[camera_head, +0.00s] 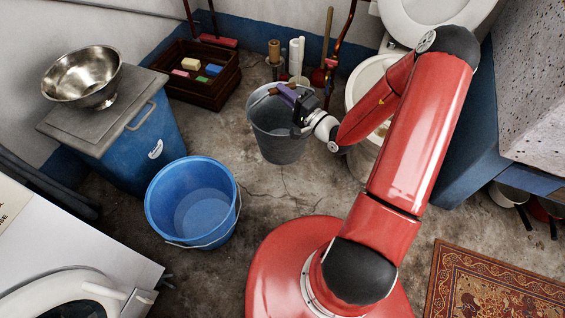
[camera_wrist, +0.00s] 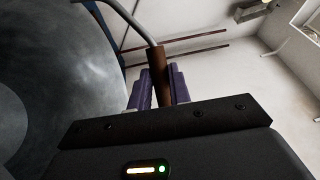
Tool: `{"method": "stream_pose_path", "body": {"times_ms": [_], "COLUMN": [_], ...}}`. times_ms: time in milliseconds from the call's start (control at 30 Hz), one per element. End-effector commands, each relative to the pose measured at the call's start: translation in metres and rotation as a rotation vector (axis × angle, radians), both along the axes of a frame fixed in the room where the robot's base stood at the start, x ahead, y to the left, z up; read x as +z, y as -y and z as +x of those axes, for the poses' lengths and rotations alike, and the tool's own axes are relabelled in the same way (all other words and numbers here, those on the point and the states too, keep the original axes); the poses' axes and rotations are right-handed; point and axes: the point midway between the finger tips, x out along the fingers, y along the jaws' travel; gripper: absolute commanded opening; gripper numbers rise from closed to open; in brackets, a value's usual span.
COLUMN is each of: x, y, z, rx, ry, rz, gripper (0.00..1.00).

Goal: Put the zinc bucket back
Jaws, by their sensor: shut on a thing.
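The zinc bucket (camera_head: 278,143) is grey metal and stands out at the top middle of the head view, between the wooden crate and the toilet. I cannot tell for sure whether its base touches the floor. My gripper (camera_head: 287,94) is at the bucket's upper rim, shut on its handle. In the wrist view the purple fingers (camera_wrist: 158,88) close around the brown grip of the handle (camera_wrist: 160,62), with the curved metal wire above. The bucket's inner wall (camera_wrist: 60,70) fills the left of that view.
A blue bucket (camera_head: 163,215) stands on the floor at left. A wooden crate (camera_head: 219,86) with soaps and a blue bin (camera_head: 165,143) under a steel bowl (camera_head: 80,72) lie behind it. The toilet (camera_head: 360,85) is close at right. Rolls and bottles (camera_head: 296,57) stand behind. A rug (camera_head: 490,285) lies front right.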

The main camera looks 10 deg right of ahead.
Motion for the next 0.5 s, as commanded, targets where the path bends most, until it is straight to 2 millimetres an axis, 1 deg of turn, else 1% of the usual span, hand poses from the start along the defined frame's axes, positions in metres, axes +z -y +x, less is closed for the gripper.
{"method": "stream_pose_path", "body": {"times_ms": [67,167,500], "x": [-0.01,-0.033,-0.119], "y": [0.0,0.0,0.0], "z": [0.0,0.0,0.0], "rx": [-0.004,-0.003,-0.004], "ry": [-0.001,-0.004,-0.002], "rz": [0.002,0.004,0.003], "gripper": [0.0,0.0,0.0]}}
